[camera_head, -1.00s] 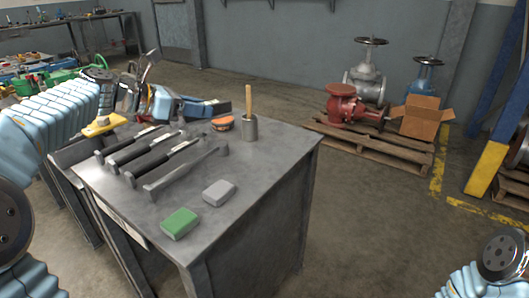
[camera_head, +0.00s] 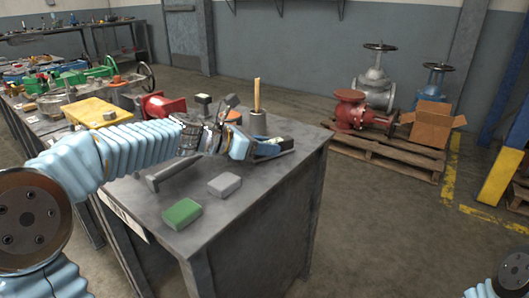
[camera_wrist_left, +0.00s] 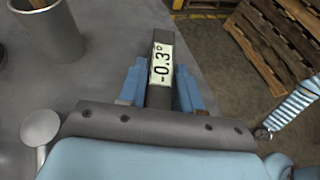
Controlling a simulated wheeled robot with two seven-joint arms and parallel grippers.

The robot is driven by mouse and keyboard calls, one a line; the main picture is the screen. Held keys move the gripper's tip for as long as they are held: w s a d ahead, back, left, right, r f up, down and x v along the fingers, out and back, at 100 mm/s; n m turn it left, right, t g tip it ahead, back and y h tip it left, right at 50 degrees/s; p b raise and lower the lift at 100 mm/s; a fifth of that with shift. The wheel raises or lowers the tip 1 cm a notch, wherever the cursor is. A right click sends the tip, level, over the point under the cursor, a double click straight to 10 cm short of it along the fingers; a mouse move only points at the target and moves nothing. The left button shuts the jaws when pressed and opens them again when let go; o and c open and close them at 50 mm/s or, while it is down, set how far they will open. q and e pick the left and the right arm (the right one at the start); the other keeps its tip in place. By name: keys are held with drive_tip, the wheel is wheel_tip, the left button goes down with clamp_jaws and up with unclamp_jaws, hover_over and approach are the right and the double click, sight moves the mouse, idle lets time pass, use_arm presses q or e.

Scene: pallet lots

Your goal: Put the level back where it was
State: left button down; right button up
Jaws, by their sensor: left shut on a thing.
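The level is a dark bar with a pale display reading -0.3°. My left gripper (camera_wrist_left: 158,90) is shut on the level (camera_wrist_left: 161,42), gripping it between blue fingers; the display faces the wrist camera. In the head view, my left gripper (camera_head: 262,148) holds the level (camera_head: 278,144) over the right part of the grey metal table (camera_head: 250,212), near its right edge. I cannot tell whether the level touches the tabletop. My arm hides much of the table's left and middle. My right gripper is not in view.
A metal cup (camera_head: 258,122) with a wooden handle stands just behind the gripper. A green block (camera_head: 182,214) and a grey block (camera_head: 224,184) lie at the front. A grey bar rack (camera_head: 168,174) shows partly under my arm. Pallets with valves stand on the floor at right.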

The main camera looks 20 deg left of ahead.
use_arm(q)
drive_tip(key=shift+f, duration=0.15)
drive_tip(key=c, duration=0.8)
unclamp_jaws()
drive_tip(key=shift+r, duration=0.2)
drive_tip(key=p+v, duration=0.1)
drive_tip(key=v, duration=1)
drive_tip(key=shift+w+p, duration=0.1)
drive_tip(key=shift+p, duration=0.3)
drive_tip(key=shift+s+a+r, duration=0.2)
drive_tip(key=shift+s+a, duration=0.1)
drive_tip(key=shift+s, duration=0.15)
